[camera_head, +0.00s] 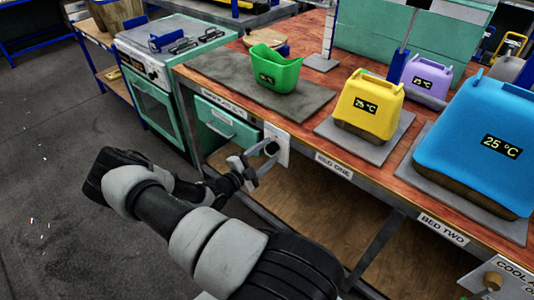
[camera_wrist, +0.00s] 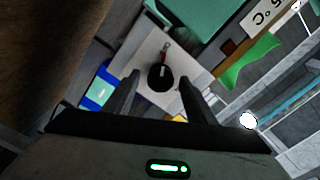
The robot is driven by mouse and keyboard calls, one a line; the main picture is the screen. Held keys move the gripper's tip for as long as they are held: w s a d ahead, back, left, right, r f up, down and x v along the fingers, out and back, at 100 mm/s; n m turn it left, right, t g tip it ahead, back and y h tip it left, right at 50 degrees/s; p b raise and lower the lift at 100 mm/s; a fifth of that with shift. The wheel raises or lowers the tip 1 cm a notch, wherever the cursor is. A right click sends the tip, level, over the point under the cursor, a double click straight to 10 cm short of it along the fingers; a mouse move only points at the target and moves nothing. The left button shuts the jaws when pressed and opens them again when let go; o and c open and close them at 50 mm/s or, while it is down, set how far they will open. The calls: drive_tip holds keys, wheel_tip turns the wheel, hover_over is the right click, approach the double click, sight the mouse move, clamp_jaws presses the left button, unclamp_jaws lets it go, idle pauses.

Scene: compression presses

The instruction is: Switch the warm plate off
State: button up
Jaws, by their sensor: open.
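A white switch panel (camera_head: 283,140) with a black round knob (camera_head: 271,148) is on the bench front below the grey plate (camera_head: 235,82). I take this plate for the warm plate, but its small edge label is too blurred to read. My gripper (camera_head: 254,161) is open in front of the panel. In the wrist view the knob (camera_wrist: 161,78) lies between my two fingers (camera_wrist: 159,84), with a gap showing on each side. A pale mark shows on the knob's face, and a small red part (camera_wrist: 165,48) is beside it. Contact is not visible.
A green container (camera_head: 275,72) stands on the grey plate. Yellow (camera_head: 368,103), purple (camera_head: 424,80) and blue (camera_head: 495,135) containers stand along the bench. A green drawer (camera_head: 224,122) and stove (camera_head: 160,70) are left of the panel. Open floor (camera_head: 60,180) lies further left.

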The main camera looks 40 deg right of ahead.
drive_tip(key=s+a+p, duration=0.1)
drive_tip(key=a, duration=1.6)
drive_tip(key=shift+s+a, duration=0.2)
drive_tip(key=shift+s, duration=0.05)
